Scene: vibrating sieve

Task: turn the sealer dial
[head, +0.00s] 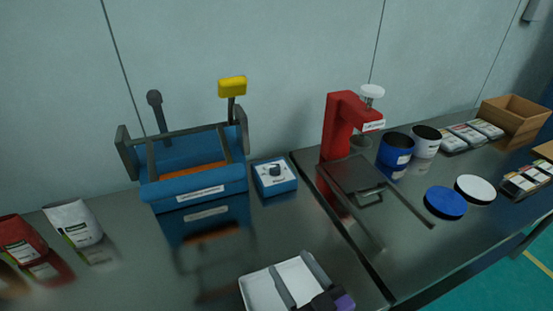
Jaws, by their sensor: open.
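A small blue box (275,178) with a pale top stands just right of the blue sieve machine. It carries a dark round dial (275,170); the print beside it is too small to read. A red machine (341,125) with a white round top piece (372,91) stands farther right. I cannot tell from the labels which one is the sealer.
The blue sieve machine (195,189) has a yellow-topped post (232,87). Bare steel table lies in front of the blue box.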

